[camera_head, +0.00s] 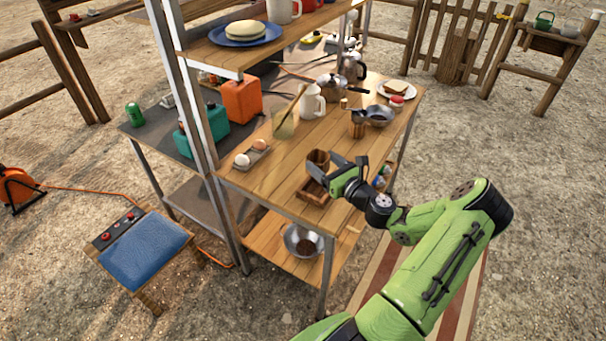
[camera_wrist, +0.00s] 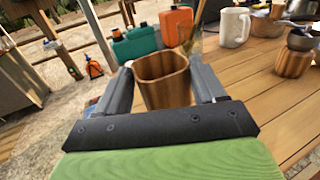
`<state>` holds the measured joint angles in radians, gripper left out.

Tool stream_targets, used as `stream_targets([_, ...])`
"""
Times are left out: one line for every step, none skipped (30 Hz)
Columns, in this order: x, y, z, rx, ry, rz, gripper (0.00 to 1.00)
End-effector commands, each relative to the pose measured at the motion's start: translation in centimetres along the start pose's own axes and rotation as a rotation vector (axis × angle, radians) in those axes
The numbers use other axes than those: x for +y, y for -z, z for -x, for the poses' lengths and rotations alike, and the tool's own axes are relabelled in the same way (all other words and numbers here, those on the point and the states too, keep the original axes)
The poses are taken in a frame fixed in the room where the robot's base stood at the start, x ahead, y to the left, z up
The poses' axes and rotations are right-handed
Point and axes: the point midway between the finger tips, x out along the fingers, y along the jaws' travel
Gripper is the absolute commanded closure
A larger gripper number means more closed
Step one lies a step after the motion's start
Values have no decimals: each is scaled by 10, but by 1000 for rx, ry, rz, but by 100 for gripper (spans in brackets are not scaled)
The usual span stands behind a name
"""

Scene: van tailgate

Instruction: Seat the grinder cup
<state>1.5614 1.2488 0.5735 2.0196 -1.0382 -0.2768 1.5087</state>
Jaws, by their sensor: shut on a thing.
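My gripper (camera_head: 334,172) is shut on a brown wooden cup, taken here as the grinder cup (camera_head: 319,158). The wrist view shows the cup (camera_wrist: 161,82) between the two grey fingers, roughly upright with its open rim up. It appears held above a small wooden tray (camera_head: 313,191) near the table's front edge; the exact gap is hard to tell. A small wooden and metal piece, possibly the grinder (camera_head: 358,126), stands farther back on the table. It also shows at the right of the wrist view (camera_wrist: 293,62).
The wooden table (camera_head: 268,178) also holds an egg holder (camera_head: 252,154), a glass container (camera_head: 285,124), a white mug (camera_head: 312,103), a kettle (camera_head: 333,86) and a pan (camera_head: 378,115). Jars stand near the right edge beside my gripper. A shelf post rises at the left.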

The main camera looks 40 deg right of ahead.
Motion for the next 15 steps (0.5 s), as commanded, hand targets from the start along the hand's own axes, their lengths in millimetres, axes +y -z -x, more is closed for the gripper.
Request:
stream_targets([0,1,0,-1,0,0,62])
stream_targets([0,2,0,-1,-1,0,62])
stream_targets([0,4,0,0,-1,0,62])
stream_targets([0,6,0,0,-2,0,62])
stream_targets([1,8,0,0,-2,0,62])
stream_targets([1,10,0,0,-2,0,62])
stream_targets([1,13,0,0,-3,0,62])
stream_targets([1,15,0,0,-3,0,62])
stream_targets([1,18,0,0,-3,0,62])
stream_targets([1,20,0,0,-3,0,62])
stream_targets([1,22,0,0,-3,0,62])
stream_targets([1,25,0,0,-4,0,62])
stream_targets([1,27,0,0,-4,0,62])
stream_targets([1,29,-1,0,-4,0,62])
stream_targets([1,32,-1,0,-4,0,62])
